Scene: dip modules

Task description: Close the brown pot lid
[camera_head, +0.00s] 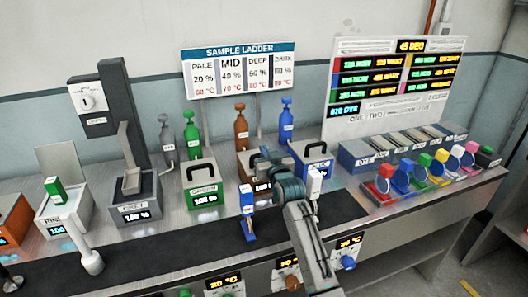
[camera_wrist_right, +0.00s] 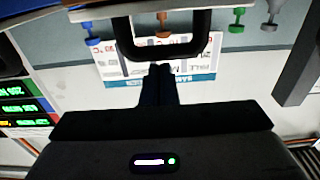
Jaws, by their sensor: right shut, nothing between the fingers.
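The brown pot (camera_head: 243,166) stands in the middle of the row, between the green pot (camera_head: 205,190) and the blue pot (camera_head: 318,153). My right arm covers much of it, so I cannot tell from the head view how far its lid is open. My right gripper (camera_head: 262,163) is over the brown pot, with its fingers shut and empty. In the right wrist view the shut fingers (camera_wrist_right: 160,70) point at a black U-shaped handle (camera_wrist_right: 165,50). They are at or close to its bar; contact is unclear. My left gripper is not clearly seen.
The green and blue pots beside it carry black handles. Brown (camera_head: 241,128) and blue (camera_head: 286,118) bottles stand behind. A blue-and-white piece (camera_head: 247,213) stands in front, left of my right forearm. The dark strip (camera_head: 160,248) in front is mostly clear.

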